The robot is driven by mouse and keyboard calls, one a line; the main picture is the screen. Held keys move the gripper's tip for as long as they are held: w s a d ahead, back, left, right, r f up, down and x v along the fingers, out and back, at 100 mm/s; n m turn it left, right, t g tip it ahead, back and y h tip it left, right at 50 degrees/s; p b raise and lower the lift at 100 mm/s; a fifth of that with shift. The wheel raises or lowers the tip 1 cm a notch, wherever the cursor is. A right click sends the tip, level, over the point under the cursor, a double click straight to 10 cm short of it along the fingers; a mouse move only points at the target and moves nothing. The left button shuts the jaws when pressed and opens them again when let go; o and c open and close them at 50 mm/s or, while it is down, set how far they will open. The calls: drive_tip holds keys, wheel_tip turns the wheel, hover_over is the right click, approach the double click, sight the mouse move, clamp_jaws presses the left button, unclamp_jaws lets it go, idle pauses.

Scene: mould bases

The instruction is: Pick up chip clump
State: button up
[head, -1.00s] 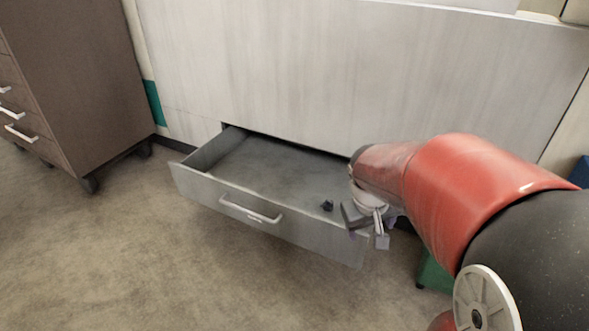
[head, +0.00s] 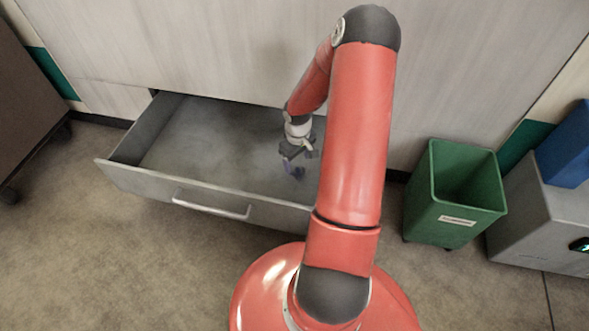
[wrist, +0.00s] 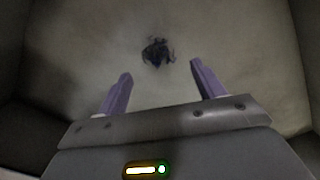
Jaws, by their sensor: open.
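The chip clump (wrist: 157,52) is a small, dark, ragged lump on the drawer floor in the wrist view. My gripper (wrist: 161,68) is open, with its two purple fingers apart and nothing between them. The clump shows just beyond the fingertips, roughly centred between them; I cannot tell the height gap. In the head view my gripper (head: 293,170) points down over the right part of the open drawer (head: 150,181). I cannot make out the clump in that view, where my gripper and arm cover that area.
The drawer's walls rise around my gripper, and its front has a pale handle (head: 211,205). The rest of the drawer floor looks clear. A green bin (head: 455,215) stands right of my arm, beside a grey box (head: 540,215) with a blue container (head: 566,145) on it.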

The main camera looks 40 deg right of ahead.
sight(300, 170)
drive_tip(key=f, duration=0.2)
drive_tip(key=f+b, duration=0.1)
drive_tip(key=f, duration=0.3)
drive_tip(key=shift+s+d+b, duration=0.25)
drive_tip(key=shift+s+b, duration=0.05)
drive_tip(key=shift+b, duration=0.05)
drive_tip(key=c, duration=1.1)
drive_tip(key=shift+o, duration=0.2)
drive_tip(key=shift+r, duration=0.15)
